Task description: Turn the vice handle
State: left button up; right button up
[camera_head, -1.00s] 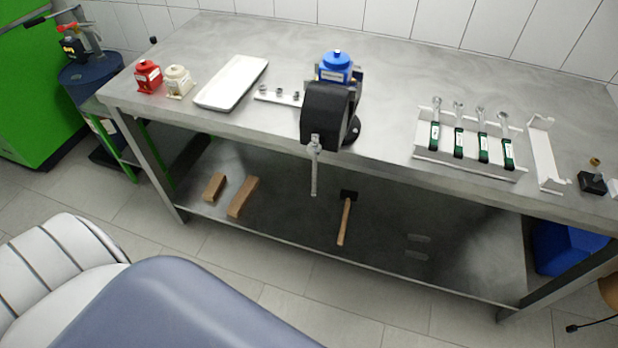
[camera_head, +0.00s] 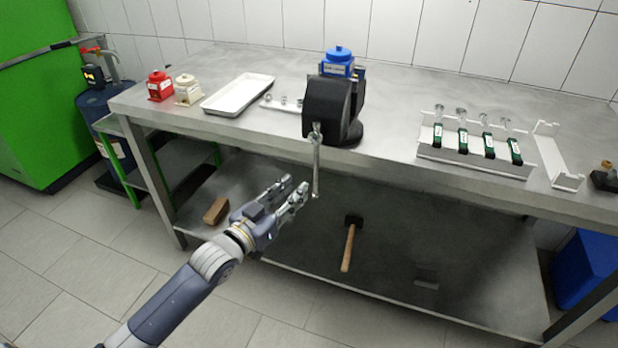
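The black vice (camera_head: 328,108) is mounted at the front edge of the metal workbench (camera_head: 400,106). Its grey metal handle (camera_head: 316,172) hangs almost straight down in front of the bench edge. My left gripper (camera_head: 297,186) reaches in from the lower left and is just left of the handle's lower end. Its two fingers are apart with nothing seen between them, and it looks close to the handle but not around it. My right gripper is not in view.
On the bench stand a red part (camera_head: 160,86), a cream part (camera_head: 187,90), a white tray (camera_head: 240,94) and a rack (camera_head: 475,152) of green-handled tools. A hammer (camera_head: 349,243) and a wooden block (camera_head: 216,211) lie on the lower shelf. The space before the handle is open.

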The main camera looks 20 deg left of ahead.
aim_at(315, 171)
pick_arm(q)
jog(key=x, duration=1)
jog(key=shift+w+d+f, duration=0.1)
jog(key=shift+w, duration=0.1)
grip_shut()
